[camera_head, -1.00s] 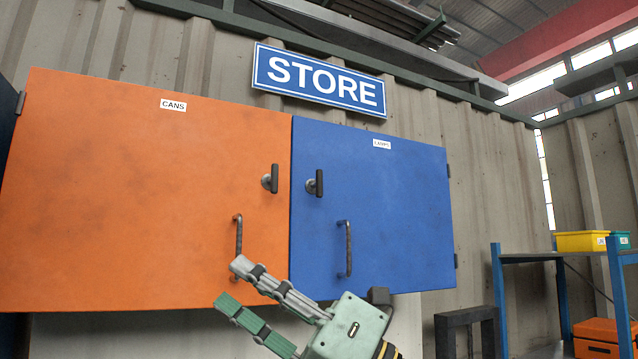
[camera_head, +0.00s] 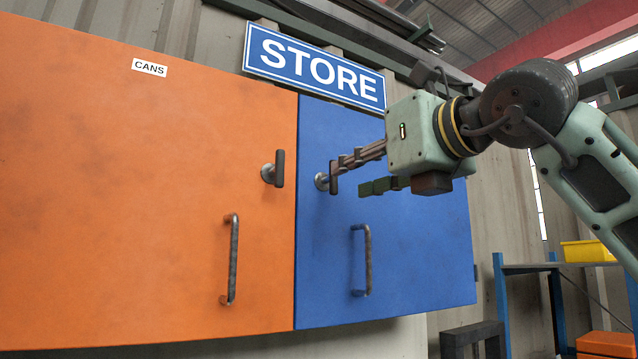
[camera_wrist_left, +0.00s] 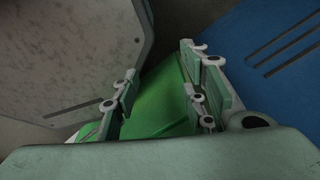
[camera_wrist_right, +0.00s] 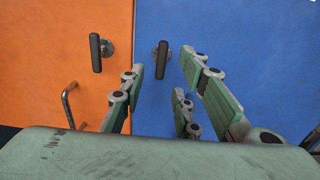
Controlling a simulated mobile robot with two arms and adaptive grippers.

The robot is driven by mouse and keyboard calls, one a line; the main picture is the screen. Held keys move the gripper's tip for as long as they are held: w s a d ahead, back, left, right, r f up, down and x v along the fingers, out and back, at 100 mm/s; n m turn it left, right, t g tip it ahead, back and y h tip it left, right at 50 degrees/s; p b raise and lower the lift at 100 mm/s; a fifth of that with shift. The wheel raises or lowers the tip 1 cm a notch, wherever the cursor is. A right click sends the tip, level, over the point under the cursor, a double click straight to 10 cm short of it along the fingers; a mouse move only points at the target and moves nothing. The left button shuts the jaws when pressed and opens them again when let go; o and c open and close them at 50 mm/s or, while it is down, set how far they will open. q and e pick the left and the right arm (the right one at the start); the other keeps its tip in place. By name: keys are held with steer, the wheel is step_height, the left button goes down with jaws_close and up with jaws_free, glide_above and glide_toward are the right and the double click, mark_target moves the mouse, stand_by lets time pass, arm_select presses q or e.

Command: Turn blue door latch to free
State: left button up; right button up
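The blue door (camera_head: 420,240) is closed, beside the orange door. Its latch (camera_head: 333,178) is a dark upright bar on a round metal base, near the door's left edge. My right gripper (camera_head: 352,178) reaches in from the right in front of the blue door, fingers pointing left at the latch. In the right wrist view the latch (camera_wrist_right: 160,58) stands upright ahead, between the lines of the spread, empty fingers (camera_wrist_right: 160,80); I cannot tell whether they touch it.
The orange door (camera_head: 130,220) has its own upright latch (camera_head: 279,168) and a bar handle (camera_head: 233,260). The blue door's bar handle (camera_head: 363,260) is below my right gripper. A blue shelf rack (camera_head: 530,268) with a yellow bin (camera_head: 587,251) stands at right.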

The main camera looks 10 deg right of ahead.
mark_target(334, 195)
steer(key=p+x, duration=0.3)
steer(key=x, duration=0.3)
steer(key=shift+w+r, duration=0.2)
steer(key=shift+w, duration=0.25)
arm_select(q)
steer(key=shift+s+d+r, duration=0.2)
steer(key=shift+s+r, duration=0.55)
steer(key=shift+r, duration=0.05)
steer(key=shift+s+d+r, duration=0.15)
steer(key=shift+s+r, duration=0.55)
steer(key=shift+r, duration=0.1)
arm_select(e)
jaws_close()
